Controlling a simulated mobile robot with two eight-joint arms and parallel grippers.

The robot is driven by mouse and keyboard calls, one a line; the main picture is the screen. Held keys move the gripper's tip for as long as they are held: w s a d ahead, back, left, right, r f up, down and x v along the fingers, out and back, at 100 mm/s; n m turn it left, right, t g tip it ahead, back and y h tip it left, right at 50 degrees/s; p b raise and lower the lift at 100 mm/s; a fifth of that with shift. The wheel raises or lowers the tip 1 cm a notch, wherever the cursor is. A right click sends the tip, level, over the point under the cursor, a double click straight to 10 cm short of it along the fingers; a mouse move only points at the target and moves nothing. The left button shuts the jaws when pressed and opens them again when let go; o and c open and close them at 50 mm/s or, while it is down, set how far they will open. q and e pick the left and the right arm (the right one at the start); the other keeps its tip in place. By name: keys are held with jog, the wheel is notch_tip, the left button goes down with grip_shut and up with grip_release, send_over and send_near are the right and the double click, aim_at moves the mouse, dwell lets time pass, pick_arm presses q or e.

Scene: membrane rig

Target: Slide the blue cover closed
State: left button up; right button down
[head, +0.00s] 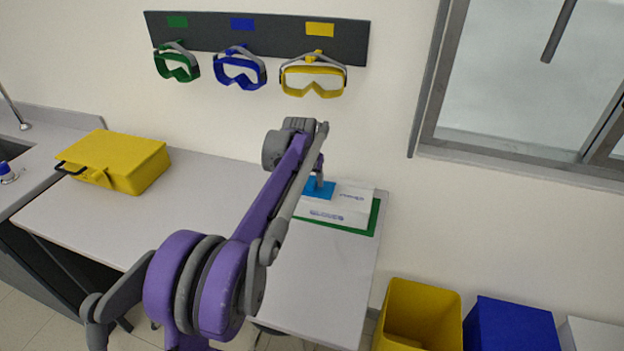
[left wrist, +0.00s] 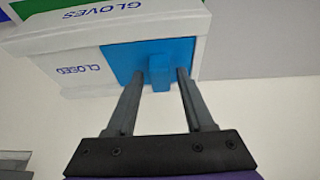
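A white glove box (head: 348,211) marked GLOVES stands on a green mat (head: 373,221) at the right end of the table. It also shows in the left wrist view (left wrist: 60,45). Its blue cover (head: 325,192) sits toward one end, and the word CLOSED is visible on the white surface beside it. In the left wrist view the blue cover (left wrist: 124,60) has a raised blue tab (left wrist: 160,73). My left gripper (left wrist: 160,72) is open, with its fingers on either side of the tab and gaps visible. In the head view my left gripper (head: 319,182) is over the cover. My right gripper is out of view.
A yellow case (head: 125,160) lies on the table's left part. Goggles in green, blue and yellow (head: 313,82) hang on a wall rack above. Yellow (head: 420,310) and blue bins stand right of the table. The table between case and box is mostly clear.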

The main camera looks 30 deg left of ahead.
pick_arm(q)
jog(key=shift+o, duration=0.2)
jog(key=v, duration=1)
jog(key=shift+s+r, duration=0.2)
jog(key=shift+r, duration=0.15)
jog(key=shift+d, duration=0.1)
